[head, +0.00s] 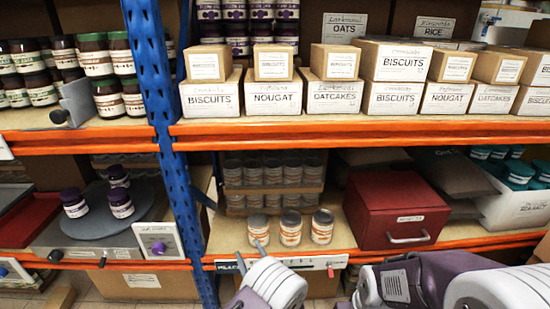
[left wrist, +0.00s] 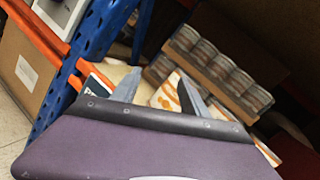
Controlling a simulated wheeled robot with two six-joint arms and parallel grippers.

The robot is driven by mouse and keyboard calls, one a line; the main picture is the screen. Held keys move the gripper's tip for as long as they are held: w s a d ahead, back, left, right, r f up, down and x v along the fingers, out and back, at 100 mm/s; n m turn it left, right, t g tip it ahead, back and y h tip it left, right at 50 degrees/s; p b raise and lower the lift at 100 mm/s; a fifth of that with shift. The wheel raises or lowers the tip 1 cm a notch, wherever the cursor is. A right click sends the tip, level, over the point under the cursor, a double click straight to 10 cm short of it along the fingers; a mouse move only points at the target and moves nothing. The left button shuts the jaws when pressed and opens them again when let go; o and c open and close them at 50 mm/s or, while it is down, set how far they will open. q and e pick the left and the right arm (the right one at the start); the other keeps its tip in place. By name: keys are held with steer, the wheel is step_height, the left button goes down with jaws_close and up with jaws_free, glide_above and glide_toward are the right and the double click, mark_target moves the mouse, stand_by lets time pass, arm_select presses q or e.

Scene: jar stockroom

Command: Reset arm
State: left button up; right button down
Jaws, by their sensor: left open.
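My left gripper (head: 251,257) is low in the middle of the head view, in front of the lower shelf. In the left wrist view its two fingers (left wrist: 160,90) stand apart, with nothing held between them. Orange-and-white jars stand just beyond the fingers; one (left wrist: 170,92) shows behind the gap. In the head view these are three grey-lidded jars (head: 291,229) in a row on the lower shelf. The left fingertips overlap the leftmost jar in the picture; contact cannot be told. My right arm fills the bottom right of the head view, with no fingers visible.
A blue upright (head: 165,110) stands left of the gripper, and the orange shelf beam (head: 350,253) runs below the jars. A red drawer box (head: 398,215) is to the right. Stacked jars (head: 272,170) stand behind. Purple-lidded jars (head: 120,203) stand on a grey round plate at left.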

arm_select(q)
steer(key=s+a+r+n+g+y, duration=0.2)
steer(key=a+r+n+g, duration=0.15)
steer(key=a, duration=0.35)
steer(key=s+a+r+n+g+y, duration=0.3)
steer(key=a+n+g, duration=0.1)
steer(key=a, duration=0.3)
steer(key=s+a+r+n+g+y, duration=0.2)
steer(key=a+r+n+g, duration=0.15)
steer(key=a, duration=0.45)
steer(key=s+a+f+n+g+h, duration=0.1)
steer(key=s+a+n+g+h, duration=0.1)
steer(key=s+n+g, duration=0.3)
steer(key=s+a+f+n+g+h, duration=0.2)
steer(key=s+a+g, duration=0.1)
steer(key=s, duration=0.5)
steer(key=s+d+f+n+h, duration=0.4)
steer(key=s+d+n+h, duration=0.1)
steer(key=s+d+h, duration=0.15)
steer(key=w+d+f+n+t+h+p, duration=0.1)
steer(key=w+d+n+t+h+p, duration=0.25)
steer(key=d, duration=0.65)
step_height(320, 180, up, 30)
steer(key=h+p, duration=0.1)
steer(key=p, duration=2.8)
steer(key=shift+m+g+h, duration=0.35)
steer(key=shift+h, duration=0.05)
